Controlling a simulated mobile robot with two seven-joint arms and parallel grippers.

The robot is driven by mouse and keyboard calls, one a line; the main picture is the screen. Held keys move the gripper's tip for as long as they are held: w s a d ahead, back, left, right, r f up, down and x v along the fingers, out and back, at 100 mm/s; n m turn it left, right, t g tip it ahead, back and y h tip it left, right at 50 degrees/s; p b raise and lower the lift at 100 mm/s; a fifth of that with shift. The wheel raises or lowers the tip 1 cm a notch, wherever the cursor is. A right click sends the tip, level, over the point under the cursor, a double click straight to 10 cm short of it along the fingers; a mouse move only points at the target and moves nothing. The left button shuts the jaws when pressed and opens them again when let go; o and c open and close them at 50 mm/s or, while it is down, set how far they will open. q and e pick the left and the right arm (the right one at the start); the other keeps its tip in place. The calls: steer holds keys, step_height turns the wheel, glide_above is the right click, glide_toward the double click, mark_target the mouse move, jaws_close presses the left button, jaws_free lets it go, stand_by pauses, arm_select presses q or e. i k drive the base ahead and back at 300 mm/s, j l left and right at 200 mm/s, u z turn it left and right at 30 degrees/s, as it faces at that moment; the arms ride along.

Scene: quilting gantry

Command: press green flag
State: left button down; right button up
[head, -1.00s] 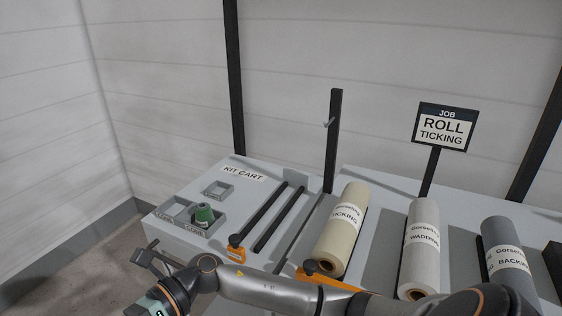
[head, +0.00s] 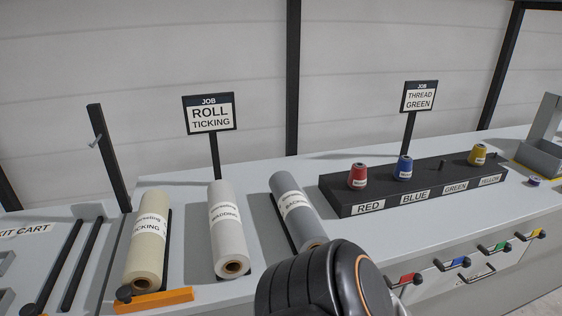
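The green flag (head: 494,248) is a small green tab on the front face of the counter at the right. It sits in a slanting row with a red flag (head: 407,279), a blue flag (head: 452,264) and a yellow flag (head: 537,234). Each flag is next to a small metal part. Neither of my grippers is in view. A dark rounded link of my arm shows at the bottom middle, left of the flags and apart from the green one. Nothing covers the green flag.
Above the flags, a black thread rack (head: 347,203) holds red, blue and yellow spools; the green place has a bare peg. A sign (head: 419,97) reads THREAD GREEN. Fabric rolls (head: 229,230) lie at left.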

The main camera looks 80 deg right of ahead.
mark_target(505, 247)
steer(key=z, duration=0.5)
steer(key=l+z, duration=0.1)
steer(key=z, duration=1.45)
steer(key=l+z, duration=0.1)
steer(key=z, duration=0.9)
steer(key=i+z, duration=0.1)
steer(key=z, duration=0.95)
steer(key=i+l+u, duration=0.1)
steer(key=i+l, duration=0.15)
steer(key=i, duration=0.3)
steer(key=i+l+u, duration=0.1)
steer(key=i+l, duration=0.2)
steer(key=i, duration=0.2)
